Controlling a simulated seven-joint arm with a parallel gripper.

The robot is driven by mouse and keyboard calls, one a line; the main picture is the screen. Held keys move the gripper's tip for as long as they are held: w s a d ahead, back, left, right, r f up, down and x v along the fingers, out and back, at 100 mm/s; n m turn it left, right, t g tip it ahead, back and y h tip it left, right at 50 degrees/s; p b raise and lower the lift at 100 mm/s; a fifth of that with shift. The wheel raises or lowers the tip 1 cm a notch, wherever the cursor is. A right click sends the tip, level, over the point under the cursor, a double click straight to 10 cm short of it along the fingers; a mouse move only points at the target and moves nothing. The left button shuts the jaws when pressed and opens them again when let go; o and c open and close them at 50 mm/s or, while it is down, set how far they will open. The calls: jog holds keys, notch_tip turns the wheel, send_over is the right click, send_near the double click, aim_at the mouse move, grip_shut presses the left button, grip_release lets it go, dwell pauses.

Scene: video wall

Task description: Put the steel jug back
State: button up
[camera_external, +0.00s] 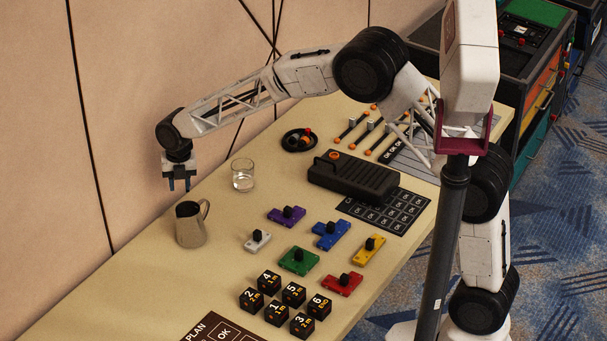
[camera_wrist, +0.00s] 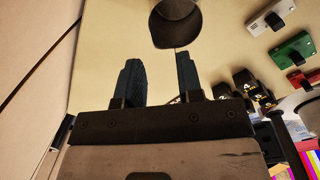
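The steel jug (camera_external: 191,226) stands upright on the table toward its left part, with its handle on the right side. In the wrist view the jug (camera_wrist: 175,25) shows from above, cut off by the top edge, just beyond my fingertips. My gripper (camera_external: 179,186) points down above and slightly left of the jug in the external view. Its two dark fingers are apart with nothing between them, as the wrist view also shows for my gripper (camera_wrist: 158,75). The gripper and jug appear apart.
A glass of water (camera_external: 243,175) stands near the jug, behind and right. Colored knobbed pieces (camera_external: 299,261), numbered black cubes (camera_external: 286,302), a black device (camera_external: 353,178) and a round black tray (camera_external: 299,147) occupy the table (camera_external: 120,285). The wall is close on the left.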

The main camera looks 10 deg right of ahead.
jog(key=w+d+r+m, duration=0.1)
jog(key=d+r+m, duration=0.35)
jog(key=d, duration=0.55)
jog(key=w+d+r+m, duration=0.1)
jog(key=d+r+m, duration=0.4)
jog(key=d, duration=0.5)
jog(key=w+d+r+m, duration=0.1)
jog(key=d+r+m, duration=0.2)
jog(key=d+r, duration=0.5)
jog(key=s+d+r+m+t, duration=0.15)
jog(key=s+d+m, duration=0.25)
jog(key=d, duration=0.7)
jog(key=s+d+r+m, duration=0.25)
jog(key=d+m, duration=0.25)
jog(key=d, duration=0.6)
jog(key=s+d+f+m+h, duration=0.1)
jog(key=s+d+f+m, duration=0.2)
jog(key=s+d+m, duration=1.1)
jog(key=s+d+t, duration=0.1)
jog(key=s+d, duration=0.4)
jog(key=s, duration=0.3)
jog(key=shift+d+m, duration=0.15)
jog(key=shift+m, duration=0.2)
